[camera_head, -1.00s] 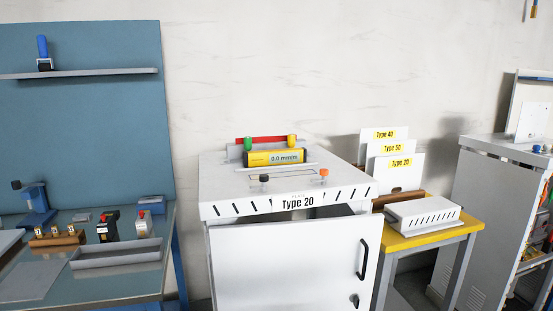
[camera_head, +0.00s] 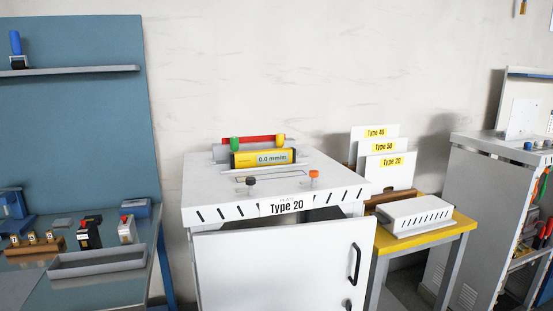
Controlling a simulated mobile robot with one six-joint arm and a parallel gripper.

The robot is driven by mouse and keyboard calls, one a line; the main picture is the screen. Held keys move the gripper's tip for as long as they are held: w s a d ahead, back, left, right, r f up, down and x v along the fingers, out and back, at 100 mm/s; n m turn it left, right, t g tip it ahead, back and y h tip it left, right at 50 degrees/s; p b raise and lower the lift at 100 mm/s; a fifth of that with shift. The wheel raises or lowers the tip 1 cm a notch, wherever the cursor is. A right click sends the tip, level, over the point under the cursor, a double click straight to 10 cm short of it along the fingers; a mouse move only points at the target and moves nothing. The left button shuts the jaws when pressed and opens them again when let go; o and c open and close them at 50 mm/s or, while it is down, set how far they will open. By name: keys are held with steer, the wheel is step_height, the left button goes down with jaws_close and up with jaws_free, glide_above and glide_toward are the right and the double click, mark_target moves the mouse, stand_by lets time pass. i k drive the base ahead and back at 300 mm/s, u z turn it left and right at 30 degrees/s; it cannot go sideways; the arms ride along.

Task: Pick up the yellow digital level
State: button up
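The yellow digital level (camera_head: 263,159) lies on top of the white cabinet (camera_head: 207,190) labelled "Type 20". Its display reads 0.0 mm/m. It lies lengthwise across the picture, in front of a red bar (camera_head: 252,140) with a green knob (camera_head: 235,144) and a yellow knob (camera_head: 281,140). My gripper is not in view.
A black-capped post (camera_head: 250,186) and an orange-capped post (camera_head: 314,177) stand at the cabinet top's front. The cabinet's door (camera_head: 275,265) stands partly open. A bench with a grey tray (camera_head: 97,264) is at left. A yellow table (camera_head: 412,240) with a vented white box (camera_head: 420,215) is at right.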

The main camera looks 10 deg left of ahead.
mark_target(271, 157)
steer(key=i, duration=0.8)
steer(key=z, duration=0.95)
steer(key=k, duration=0.15)
steer(key=u, duration=2.7)
steer(key=k, duration=0.15)
steer(key=u, duration=1.5)
